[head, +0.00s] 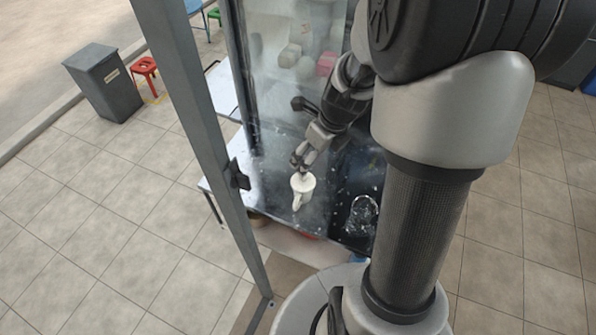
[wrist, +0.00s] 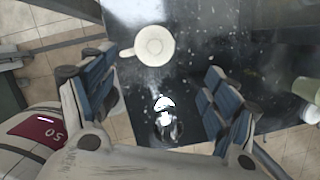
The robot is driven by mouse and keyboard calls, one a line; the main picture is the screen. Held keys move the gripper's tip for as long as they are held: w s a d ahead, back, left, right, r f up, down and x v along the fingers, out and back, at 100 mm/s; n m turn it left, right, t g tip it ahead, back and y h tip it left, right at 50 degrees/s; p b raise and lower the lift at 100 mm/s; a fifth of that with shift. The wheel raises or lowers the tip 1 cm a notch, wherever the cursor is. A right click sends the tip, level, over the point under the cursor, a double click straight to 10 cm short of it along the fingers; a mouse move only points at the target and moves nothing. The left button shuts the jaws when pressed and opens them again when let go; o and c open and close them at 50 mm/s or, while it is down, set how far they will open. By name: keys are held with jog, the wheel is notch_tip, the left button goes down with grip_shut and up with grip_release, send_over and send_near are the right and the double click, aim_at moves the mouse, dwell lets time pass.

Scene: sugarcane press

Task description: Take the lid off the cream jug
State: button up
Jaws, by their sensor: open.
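The cream jug (head: 301,196) is small and cream-white and stands upright on the dark speckled counter. In the wrist view the jug (wrist: 150,58) shows from above as a pale round top with a fainter ring in its middle and a handle or spout at its left. I cannot clearly make out the lid's edge or knob. My gripper (head: 299,160) is just above and behind the jug in the head view. In the wrist view my gripper (wrist: 163,65) has its blue-padded fingers wide apart, with nothing held between them. The jug appears beyond the fingertips, towards the left finger.
A clear, shiny vessel (head: 362,214) stands right of the jug; it also shows in the wrist view (wrist: 167,118). A pale green cup-like thing (wrist: 308,89) is at the wrist view's right edge. A grey metal post (head: 200,110) rises left of the counter.

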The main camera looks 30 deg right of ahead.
jog(key=b, duration=0.2)
send_over(308, 181)
notch_tip(308, 181, down, 6)
jog(key=shift+f, duration=0.1)
jog(key=x, duration=0.1)
jog(key=b+x, duration=0.1)
jog(key=x, duration=0.1)
jog(key=a+b+x, duration=0.1)
jog(key=shift+s+f, duration=0.15)
jog(key=shift+f, duration=0.25)
jog(key=shift+d+f+b, duration=0.1)
jog(key=shift+f+b, duration=0.1)
jog(key=shift+b, duration=0.1)
jog(key=shift+r, duration=0.1)
jog(key=shift+c, duration=0.4)
jog(key=c, duration=1)
